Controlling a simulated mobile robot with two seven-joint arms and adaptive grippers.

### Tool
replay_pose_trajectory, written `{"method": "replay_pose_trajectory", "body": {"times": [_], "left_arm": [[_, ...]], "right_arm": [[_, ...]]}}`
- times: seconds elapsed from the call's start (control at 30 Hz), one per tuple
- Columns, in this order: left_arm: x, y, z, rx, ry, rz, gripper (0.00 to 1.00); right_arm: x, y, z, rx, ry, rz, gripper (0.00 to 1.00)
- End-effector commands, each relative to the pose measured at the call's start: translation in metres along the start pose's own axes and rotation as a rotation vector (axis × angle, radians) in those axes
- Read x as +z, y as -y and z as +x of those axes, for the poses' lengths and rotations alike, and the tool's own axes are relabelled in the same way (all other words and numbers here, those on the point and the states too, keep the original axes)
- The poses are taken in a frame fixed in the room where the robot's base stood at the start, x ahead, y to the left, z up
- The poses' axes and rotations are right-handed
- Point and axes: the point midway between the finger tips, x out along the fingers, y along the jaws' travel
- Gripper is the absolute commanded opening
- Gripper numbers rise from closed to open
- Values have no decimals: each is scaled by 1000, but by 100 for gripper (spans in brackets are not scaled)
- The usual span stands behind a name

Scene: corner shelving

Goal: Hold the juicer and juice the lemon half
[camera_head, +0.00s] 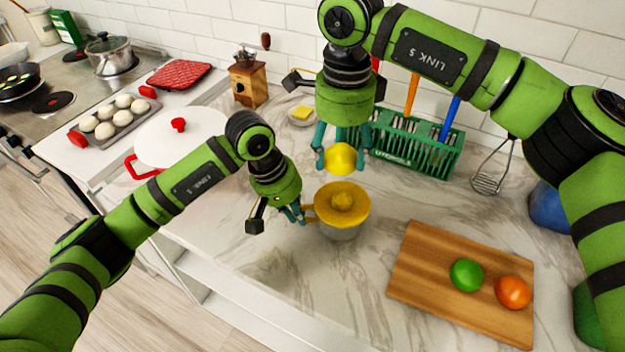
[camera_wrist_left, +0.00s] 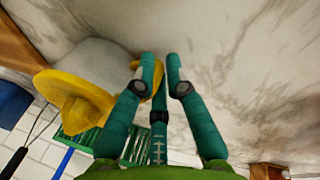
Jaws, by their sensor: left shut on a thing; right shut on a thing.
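The juicer (camera_head: 342,205) stands on the marble counter, with a yellow reamer top over a pale cup. My left gripper (camera_head: 303,214) is at its left side, shut on the juicer's yellow handle. The juicer also shows in the left wrist view (camera_wrist_left: 85,97), where the fingers (camera_wrist_left: 158,72) close around the handle end. The yellow lemon half (camera_head: 341,158) is held in my right gripper (camera_head: 341,160), just above the juicer's cone and apart from it. The lemon's cut face is hidden in the head view.
A wooden board (camera_head: 430,262) with a lime (camera_head: 466,275) and an orange (camera_head: 513,292) lies at the right front. A green rack (camera_head: 425,150) stands behind the juicer. A white pot (camera_head: 180,140) is at the left. The counter in front of the juicer is clear.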

Motion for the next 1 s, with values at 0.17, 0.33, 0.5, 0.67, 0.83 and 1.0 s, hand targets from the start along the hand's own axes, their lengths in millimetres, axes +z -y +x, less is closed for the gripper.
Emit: {"method": "replay_pose_trajectory", "body": {"times": [0.17, 0.33, 0.5, 0.67, 0.83, 1.0], "left_arm": [[0, -1, -1, 2, -1, 1, 0], [0, -1, -1, 2, -1, 1, 0], [0, -1, -1, 2, -1, 1, 0], [0, -1, -1, 2, -1, 1, 0], [0, -1, -1, 2, -1, 1, 0], [0, -1, -1, 2, -1, 1, 0]], "right_arm": [[-10, 2, 16, 3, -1, 5, 23], [-12, 2, 26, 7, 3, 5, 23], [-12, 1, 37, 8, 2, 5, 23], [-12, 1, 50, 9, 3, 6, 23], [-12, 2, 63, 8, 3, 6, 23], [-12, 2, 74, 8, 3, 6, 23]]}}
